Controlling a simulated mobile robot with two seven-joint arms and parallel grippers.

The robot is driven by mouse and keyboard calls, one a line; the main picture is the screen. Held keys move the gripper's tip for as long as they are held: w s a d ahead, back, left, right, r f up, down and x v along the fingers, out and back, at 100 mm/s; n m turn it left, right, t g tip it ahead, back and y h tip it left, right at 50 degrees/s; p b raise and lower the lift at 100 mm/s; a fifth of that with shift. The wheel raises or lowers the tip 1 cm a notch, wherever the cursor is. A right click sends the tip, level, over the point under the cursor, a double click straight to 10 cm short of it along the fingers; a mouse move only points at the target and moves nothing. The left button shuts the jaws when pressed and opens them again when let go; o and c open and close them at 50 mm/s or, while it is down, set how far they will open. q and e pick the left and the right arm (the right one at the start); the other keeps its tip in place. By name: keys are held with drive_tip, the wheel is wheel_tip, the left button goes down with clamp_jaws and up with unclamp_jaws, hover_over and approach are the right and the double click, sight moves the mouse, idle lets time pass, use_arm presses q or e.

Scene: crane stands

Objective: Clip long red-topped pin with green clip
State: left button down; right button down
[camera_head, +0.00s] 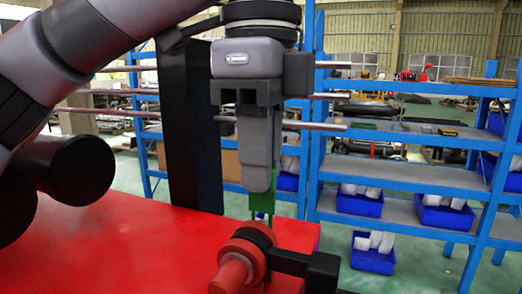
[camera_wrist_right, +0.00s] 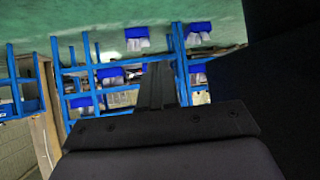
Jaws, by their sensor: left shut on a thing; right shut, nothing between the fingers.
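My left gripper (camera_head: 260,190) points straight down in the head view, above the red surface. It is shut on the green clip (camera_head: 262,202), whose two thin prongs point down. Just below the clip is a red round-ended part (camera_head: 240,262), apparently the red-topped pin. The prongs end at or just above its top; I cannot tell whether they touch. The pin's shaft cannot be made out. My right gripper (camera_wrist_right: 157,75) shows in the right wrist view with its dark fingers together and nothing between them.
A red flat top (camera_head: 130,245) fills the lower left. A dark block (camera_head: 322,272) sits beside the red part. A black upright (camera_head: 190,130) and grey horizontal rods (camera_head: 328,97) stand behind the gripper. Blue shelves (camera_head: 400,175) with blue bins (camera_head: 372,255) stand farther back.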

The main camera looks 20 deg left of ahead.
use_arm(q)
drive_tip(key=shift+f, duration=0.75)
drive_tip(key=c, duration=1)
unclamp_jaws()
drive_tip(key=shift+c, duration=0.2)
wheel_tip(320, 180, up, 3)
drive_tip(key=p, duration=0.3)
drive_tip(key=shift+r, duration=0.95)
wheel_tip(320, 180, up, 7)
